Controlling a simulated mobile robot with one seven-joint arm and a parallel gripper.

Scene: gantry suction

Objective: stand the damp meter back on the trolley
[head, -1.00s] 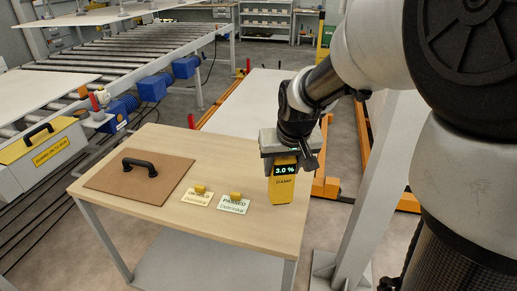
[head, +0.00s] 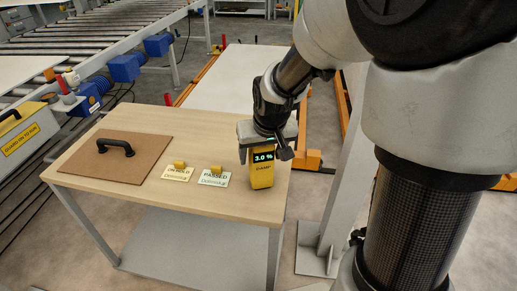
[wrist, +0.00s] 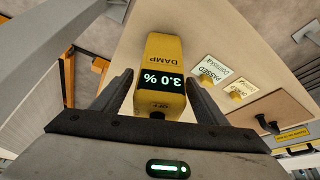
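The damp meter (head: 262,172) is a yellow block with a dark display reading 3.0 %. It is roughly upright at the right end of the wooden trolley top (head: 155,190). My gripper (head: 264,146) is over its upper end, pointing down. In the wrist view the meter (wrist: 163,52) lies between the two dark fingers of my gripper (wrist: 160,85), which flank its sides closely and look shut on it. The meter's foot is at or just above the wood; I cannot tell whether it touches.
Two tags, one marked PASSED (head: 213,179) and a cream one (head: 178,173), lie just left of the meter. A brown board with a black handle (head: 116,148) covers the trolley's left part. A grey post (head: 328,200) stands right of the trolley.

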